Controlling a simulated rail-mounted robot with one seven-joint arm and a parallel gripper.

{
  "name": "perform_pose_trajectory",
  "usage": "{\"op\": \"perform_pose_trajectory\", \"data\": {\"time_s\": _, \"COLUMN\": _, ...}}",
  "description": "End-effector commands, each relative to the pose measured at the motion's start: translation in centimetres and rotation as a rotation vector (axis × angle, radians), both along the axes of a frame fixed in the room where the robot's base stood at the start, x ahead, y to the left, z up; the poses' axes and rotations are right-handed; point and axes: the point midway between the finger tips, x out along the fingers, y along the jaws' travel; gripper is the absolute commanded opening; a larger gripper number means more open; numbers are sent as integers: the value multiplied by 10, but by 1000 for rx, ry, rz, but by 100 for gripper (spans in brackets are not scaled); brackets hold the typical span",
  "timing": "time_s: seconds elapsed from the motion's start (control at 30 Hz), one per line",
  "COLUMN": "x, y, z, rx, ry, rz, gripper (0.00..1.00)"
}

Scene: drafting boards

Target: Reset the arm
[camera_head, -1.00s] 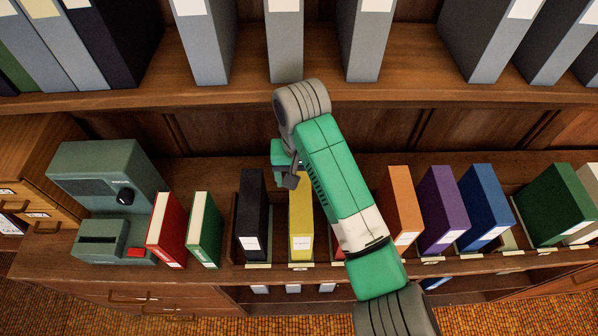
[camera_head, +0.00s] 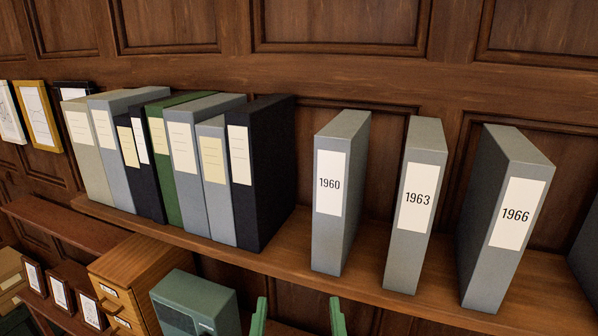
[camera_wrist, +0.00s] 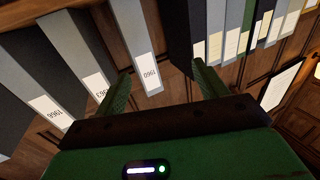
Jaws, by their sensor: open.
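My gripper (camera_head: 297,314) shows at the bottom edge of the head view as two green fingertips set wide apart with nothing between them. In the wrist view my gripper (camera_wrist: 163,82) also has its green fingers spread and empty, pointing toward the upper shelf's binders. The rest of my arm is below the head view's edge.
The upper shelf (camera_head: 285,262) holds grey binders labelled 1960 (camera_head: 340,200), 1963 (camera_head: 416,210) and 1966 (camera_head: 505,220), with gaps between them. A tight row of binders ends in a black one (camera_head: 262,170). A green machine (camera_head: 195,305) stands below, beside a wooden drawer cabinet (camera_head: 130,280).

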Motion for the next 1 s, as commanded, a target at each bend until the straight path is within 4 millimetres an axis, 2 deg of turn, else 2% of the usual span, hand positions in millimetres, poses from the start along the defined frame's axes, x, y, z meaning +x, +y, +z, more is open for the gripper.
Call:
{"op": "perform_pose_trajectory", "data": {"time_s": 0.03, "x": -5, "y": -1, "z": 43, "rx": 2, "ry": -59, "rz": 0, "gripper": 72}}
{"op": "perform_pose_trajectory", "data": {"time_s": 0.17, "x": -25, "y": 1, "z": 119, "rx": 8, "ry": -217, "rz": 5, "gripper": 72}}
{"op": "perform_pose_trajectory", "data": {"time_s": 0.2, "x": -33, "y": 1, "z": 145, "rx": 10, "ry": -273, "rz": 6, "gripper": 72}}
{"op": "perform_pose_trajectory", "data": {"time_s": 0.3, "x": -55, "y": 2, "z": 203, "rx": 13, "ry": -402, "rz": 10, "gripper": 72}}
{"op": "perform_pose_trajectory", "data": {"time_s": 0.4, "x": -76, "y": 2, "z": 245, "rx": 17, "ry": -507, "rz": 13, "gripper": 72}}
{"op": "perform_pose_trajectory", "data": {"time_s": 0.53, "x": -91, "y": 2, "z": 267, "rx": 19, "ry": -575, "rz": 16, "gripper": 72}}
{"op": "perform_pose_trajectory", "data": {"time_s": 1.0, "x": -92, "y": 3, "z": 267, "rx": 20, "ry": -583, "rz": 16, "gripper": 72}}
